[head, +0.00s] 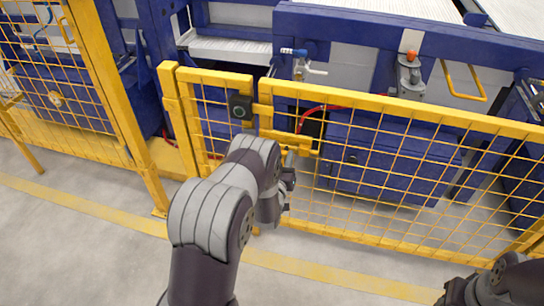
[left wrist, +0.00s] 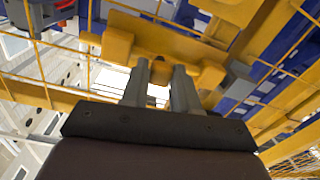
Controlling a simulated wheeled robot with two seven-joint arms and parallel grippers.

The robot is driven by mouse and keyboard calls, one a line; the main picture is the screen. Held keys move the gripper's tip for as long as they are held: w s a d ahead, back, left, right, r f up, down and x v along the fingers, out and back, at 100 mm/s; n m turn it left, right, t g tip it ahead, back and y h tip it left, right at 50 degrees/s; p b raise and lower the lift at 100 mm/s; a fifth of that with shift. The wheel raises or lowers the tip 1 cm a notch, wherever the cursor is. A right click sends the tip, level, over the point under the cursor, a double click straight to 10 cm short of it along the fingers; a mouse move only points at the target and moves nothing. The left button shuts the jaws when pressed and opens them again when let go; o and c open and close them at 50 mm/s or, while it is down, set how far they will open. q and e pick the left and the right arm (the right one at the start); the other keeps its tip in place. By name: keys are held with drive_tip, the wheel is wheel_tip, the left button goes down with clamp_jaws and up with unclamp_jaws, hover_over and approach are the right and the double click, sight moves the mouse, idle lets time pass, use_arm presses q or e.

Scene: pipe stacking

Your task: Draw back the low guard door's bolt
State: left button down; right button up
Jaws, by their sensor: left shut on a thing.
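The low guard door (head: 400,118) is a yellow frame with wire mesh. Its bolt (head: 292,140) is a yellow fitting at the door's left edge, just right of the post. My left gripper (head: 289,172) is at the bolt, largely hidden by my own forearm in the head view. In the left wrist view, the two grey fingers (left wrist: 162,78) are shut on a small yellow-brown bolt knob (left wrist: 160,70), in front of a yellow bolt plate (left wrist: 165,35). How far the bolt reaches is hard to tell. My right gripper (head: 455,292) shows only partly at the lower right, its fingers unclear.
A black box with a round button (head: 240,108) sits on the fence left of the bolt. A taller yellow mesh fence (head: 70,70) stands at the left. Blue machinery (head: 390,160) lies behind the door. The grey floor in front is clear.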

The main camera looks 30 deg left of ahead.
use_arm(q)
drive_tip(key=shift+w+d, duration=0.2)
drive_tip(key=shift+d, duration=0.75)
drive_tip(key=c, duration=1)
unclamp_jaws()
drive_tip(key=shift+d, duration=0.1)
drive_tip(key=shift+c, duration=0.2)
drive_tip(key=shift+o, duration=1)
drive_tip(key=shift+w+d, duration=0.1)
drive_tip(key=p+v, duration=0.2)
drive_tip(key=v, duration=1)
drive_tip(key=shift+s, duration=0.35)
drive_tip(key=shift+d, duration=0.1)
